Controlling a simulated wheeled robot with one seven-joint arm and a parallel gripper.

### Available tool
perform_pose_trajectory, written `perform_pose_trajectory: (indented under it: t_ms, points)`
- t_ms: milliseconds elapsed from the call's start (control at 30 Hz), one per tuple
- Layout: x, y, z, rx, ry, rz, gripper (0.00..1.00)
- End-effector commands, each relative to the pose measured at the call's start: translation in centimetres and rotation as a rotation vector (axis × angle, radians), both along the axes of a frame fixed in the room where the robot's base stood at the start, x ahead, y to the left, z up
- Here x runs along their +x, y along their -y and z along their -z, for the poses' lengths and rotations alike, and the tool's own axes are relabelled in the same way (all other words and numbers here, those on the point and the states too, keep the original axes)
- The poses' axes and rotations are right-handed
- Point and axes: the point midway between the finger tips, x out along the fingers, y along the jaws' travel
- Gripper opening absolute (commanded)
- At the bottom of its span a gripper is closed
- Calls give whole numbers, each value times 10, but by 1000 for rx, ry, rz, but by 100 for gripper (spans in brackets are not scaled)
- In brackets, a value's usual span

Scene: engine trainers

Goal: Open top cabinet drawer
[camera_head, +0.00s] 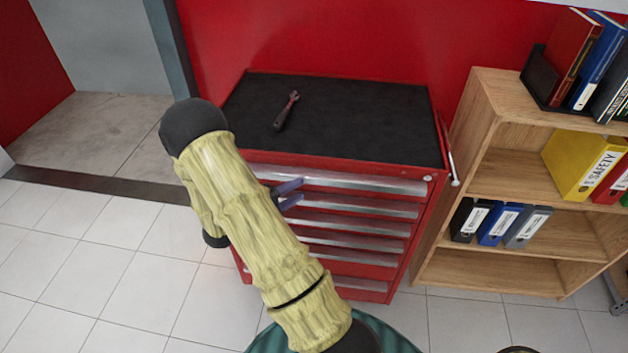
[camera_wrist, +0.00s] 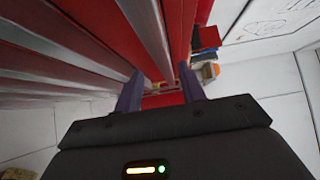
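The red tool cabinet (camera_head: 437,205) has a black top and several drawers with long silver handle strips. Its top drawer handle (camera_head: 370,185) runs just under the top edge, and this drawer looks shut flush with the front. My gripper (camera_head: 297,191) is at the cabinet front, left of the handle's middle, with one purple finger above the other. The upper fingertip overlaps the top handle in the picture; the lower one is just below it. In the wrist view my gripper (camera_wrist: 160,88) has its fingers apart, with a silver strip (camera_wrist: 150,40) running between them. Contact cannot be told.
A wrench (camera_head: 287,111) lies on the cabinet top. A wooden bookshelf (camera_head: 485,190) with binders stands close on the right. A red wall (camera_head: 330,35) is behind the cabinet. Tiled floor (camera_head: 90,260) is clear at the left. My arm hides the cabinet's left front.

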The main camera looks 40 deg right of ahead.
Motion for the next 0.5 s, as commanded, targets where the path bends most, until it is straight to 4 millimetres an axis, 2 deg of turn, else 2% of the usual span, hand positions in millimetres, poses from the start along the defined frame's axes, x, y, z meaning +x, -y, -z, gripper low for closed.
perform_pose_trajectory:
  t_ms: [100, 300, 500]
  points:
    - [-3, 22, -1, 0, 0, 4, 40]
    - [-5, 52, 0, 0, 0, 3, 40]
    - [-5, 64, 0, 0, 0, -1, 40]
